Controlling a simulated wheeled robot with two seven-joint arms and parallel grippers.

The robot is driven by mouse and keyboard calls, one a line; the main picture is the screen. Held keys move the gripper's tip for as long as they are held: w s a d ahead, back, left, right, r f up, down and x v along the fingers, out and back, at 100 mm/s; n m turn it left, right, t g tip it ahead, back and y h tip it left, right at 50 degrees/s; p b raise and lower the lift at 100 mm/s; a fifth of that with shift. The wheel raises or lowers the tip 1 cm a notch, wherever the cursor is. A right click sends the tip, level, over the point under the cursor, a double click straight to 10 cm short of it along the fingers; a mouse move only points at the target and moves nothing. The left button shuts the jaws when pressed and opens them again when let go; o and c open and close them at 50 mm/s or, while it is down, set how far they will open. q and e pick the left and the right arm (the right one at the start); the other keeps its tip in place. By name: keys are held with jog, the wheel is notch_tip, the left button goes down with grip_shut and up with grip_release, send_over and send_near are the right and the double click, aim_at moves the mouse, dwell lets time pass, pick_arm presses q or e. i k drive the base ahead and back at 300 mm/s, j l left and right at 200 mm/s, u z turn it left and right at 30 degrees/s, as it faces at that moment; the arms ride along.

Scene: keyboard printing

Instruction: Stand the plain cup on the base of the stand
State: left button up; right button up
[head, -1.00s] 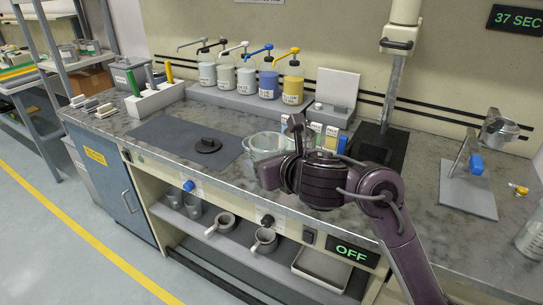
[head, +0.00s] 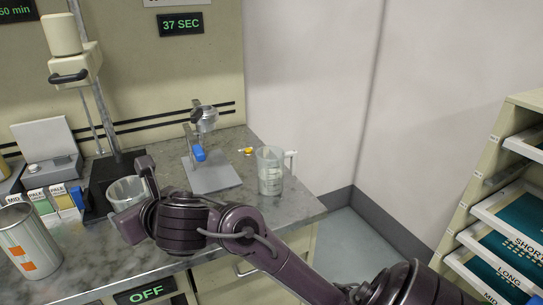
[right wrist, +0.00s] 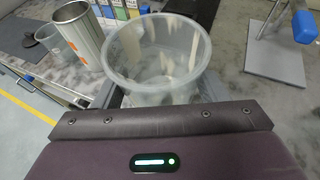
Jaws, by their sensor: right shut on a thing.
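The plain cup, clear and without visible marks, shows partly behind my right gripper in the head view (head: 126,190). It also fills the upper middle of the right wrist view (right wrist: 158,55), mouth up. My right gripper (head: 130,200) is shut on this cup; its fingertips are largely hidden, and I cannot tell whether the cup touches the counter. The stand has a flat grey base (head: 214,180), a thin post with a blue clamp (head: 199,153) and a metal cup (head: 207,118) held above. The base is bare, right of and beyond my gripper. My left gripper is out of view.
A clear jug with marks (head: 270,172) stands just right of the base. A small yellow-orange item (head: 247,151) lies behind it. A metal can (head: 30,243) stands left of my gripper. A tall mixer on a dark base (head: 100,185) rises behind. The counter ends at the right.

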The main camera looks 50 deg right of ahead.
aim_at(213, 175)
jog(key=i+j+z, duration=0.2)
jog(key=z, duration=0.3)
jog(key=i+j+z, duration=0.3)
jog(key=z, duration=0.2)
jog(key=i+j+z, duration=0.2)
jog(key=j+z, duration=0.3)
jog(key=i+j, duration=0.25)
jog(key=i, duration=0.25)
